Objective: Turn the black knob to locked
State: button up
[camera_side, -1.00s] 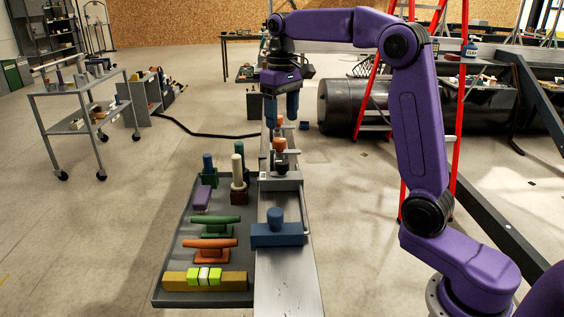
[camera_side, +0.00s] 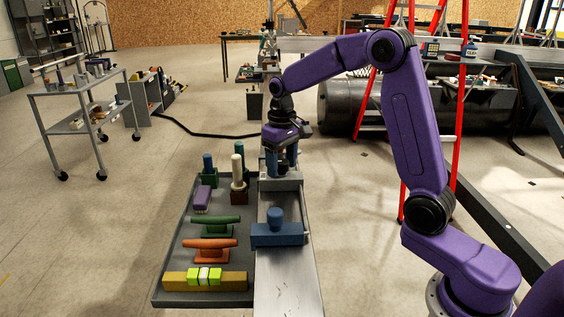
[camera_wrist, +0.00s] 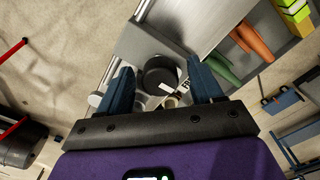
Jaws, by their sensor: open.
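The black knob (camera_wrist: 160,76) shows in the wrist view as a round dark cap with a white mark on its near edge. It sits on a grey housing (camera_wrist: 142,42), which also shows in the side view (camera_side: 281,183) on the long metal beam. My gripper (camera_wrist: 161,70) is open, with one blue finger on each side of the knob and visible space between. In the side view my gripper (camera_side: 281,170) is low over the housing and hides the knob. I cannot tell whether the fingers touch it.
A grey tray (camera_side: 168,262) left of the beam holds a green cleat (camera_side: 214,225), an orange cleat (camera_side: 209,249), a purple block (camera_side: 202,198) and other parts. A blue fitting (camera_side: 276,232) stands on the beam (camera_side: 285,290) nearer the camera. A red ladder (camera_side: 459,120) stands behind my arm.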

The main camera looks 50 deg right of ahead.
jog(key=c, duration=1.1)
jog(key=shift+m, duration=0.3)
jog(key=m, duration=0.3)
jog(key=shift+m, duration=0.3)
jog(key=m, duration=0.4)
jog(key=shift+m, duration=0.3)
jog(key=m, duration=0.4)
jog(key=shift+m, duration=0.3)
jog(key=shift+r+m, duration=0.1)
jog(key=shift+m, duration=2.1)
jog(key=shift+o, duration=0.2)
